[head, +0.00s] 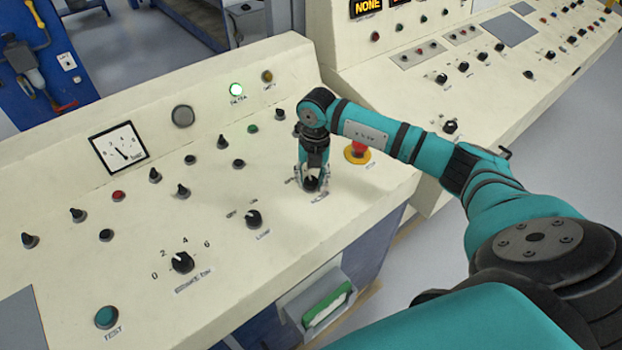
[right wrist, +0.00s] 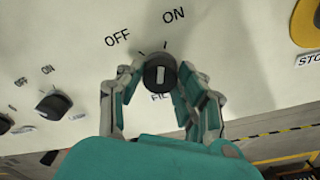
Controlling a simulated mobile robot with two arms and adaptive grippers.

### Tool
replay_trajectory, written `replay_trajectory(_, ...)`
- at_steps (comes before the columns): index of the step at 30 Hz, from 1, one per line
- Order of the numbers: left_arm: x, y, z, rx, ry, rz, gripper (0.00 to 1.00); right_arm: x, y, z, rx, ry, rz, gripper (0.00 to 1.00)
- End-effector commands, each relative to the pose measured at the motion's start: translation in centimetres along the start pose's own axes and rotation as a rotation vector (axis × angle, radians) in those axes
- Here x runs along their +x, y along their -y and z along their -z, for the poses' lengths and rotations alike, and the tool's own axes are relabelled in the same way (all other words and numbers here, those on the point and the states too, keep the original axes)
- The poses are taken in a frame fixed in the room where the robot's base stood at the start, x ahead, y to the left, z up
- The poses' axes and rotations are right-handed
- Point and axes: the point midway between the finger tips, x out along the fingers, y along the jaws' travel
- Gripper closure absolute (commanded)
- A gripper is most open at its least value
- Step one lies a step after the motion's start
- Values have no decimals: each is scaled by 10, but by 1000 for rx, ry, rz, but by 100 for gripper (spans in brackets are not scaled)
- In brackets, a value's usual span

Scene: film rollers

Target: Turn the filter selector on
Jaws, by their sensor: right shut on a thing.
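The filter selector (right wrist: 160,76) is a round black knob with a white bar on top, on the cream panel; its label is partly hidden. OFF stands at its upper left and ON at its upper right. The white bar points almost straight up in the right wrist view, closer to the ON tick than to the OFF tick. My right gripper (right wrist: 159,88) is shut on the knob, one finger on each side. In the head view my right gripper (head: 312,178) points down onto the selector. My left gripper is not in view.
A red stop button (head: 358,148) on a yellow base is right of my gripper. The panel's front edge drops off near the gripper.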

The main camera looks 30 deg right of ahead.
Motion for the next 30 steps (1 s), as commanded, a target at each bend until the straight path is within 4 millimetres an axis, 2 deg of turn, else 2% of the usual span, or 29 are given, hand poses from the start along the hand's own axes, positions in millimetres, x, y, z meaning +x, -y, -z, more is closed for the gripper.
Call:
replay_trajectory(9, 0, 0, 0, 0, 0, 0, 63, -2, 0, -1, 107, 3, -12, 96)
replay_trajectory(24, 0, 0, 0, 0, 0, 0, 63, -2, 0, -1, 126, 4, -14, 96)
replay_trajectory(25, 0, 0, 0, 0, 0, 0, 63, -2, 0, -1, 126, 4, -14, 62)
replay_trajectory(30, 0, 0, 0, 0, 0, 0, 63, -1, 0, -1, 124, 3, -13, 41)
